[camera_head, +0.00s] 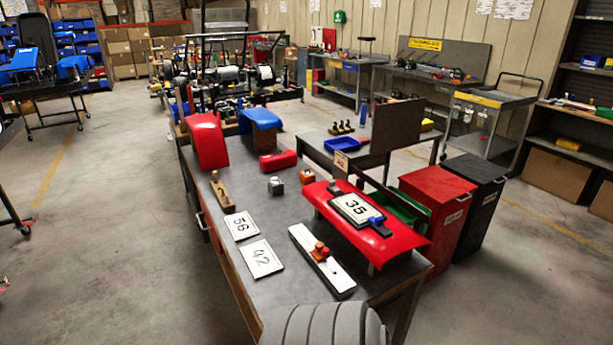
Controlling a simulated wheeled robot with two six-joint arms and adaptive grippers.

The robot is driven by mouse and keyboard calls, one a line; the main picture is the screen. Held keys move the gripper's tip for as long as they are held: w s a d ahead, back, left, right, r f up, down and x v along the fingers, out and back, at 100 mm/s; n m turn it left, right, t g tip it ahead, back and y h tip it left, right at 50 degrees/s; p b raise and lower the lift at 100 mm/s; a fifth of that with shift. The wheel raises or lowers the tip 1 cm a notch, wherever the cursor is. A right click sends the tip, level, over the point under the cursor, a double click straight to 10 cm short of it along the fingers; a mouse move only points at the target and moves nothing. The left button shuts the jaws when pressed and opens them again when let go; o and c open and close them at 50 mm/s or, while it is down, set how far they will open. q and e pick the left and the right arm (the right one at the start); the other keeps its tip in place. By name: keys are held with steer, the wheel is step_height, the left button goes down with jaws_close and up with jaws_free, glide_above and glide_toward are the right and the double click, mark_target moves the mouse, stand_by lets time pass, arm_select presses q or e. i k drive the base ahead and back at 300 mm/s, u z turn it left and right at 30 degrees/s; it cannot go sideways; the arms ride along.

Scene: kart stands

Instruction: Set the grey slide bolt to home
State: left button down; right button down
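A red curved panel (385,245) lies on the near right of the workbench and carries a number plate marked 35 (352,209). A small grey piece (334,187), which looks like the grey slide bolt, sits at the plate's far left end. A blue piece (376,219) sits at its near right end. The grey piece is too small to tell how far it is slid or which position it is in. Neither of my grippers is in view.
Red (436,208) and black (476,200) bins stand right.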

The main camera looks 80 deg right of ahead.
mark_target(331, 184)
steer(key=z, duration=0.45)
steer(key=i, duration=1.1)
steer(key=z, duration=1.5)
steer(key=i, duration=0.85)
steer(key=z, duration=0.7)
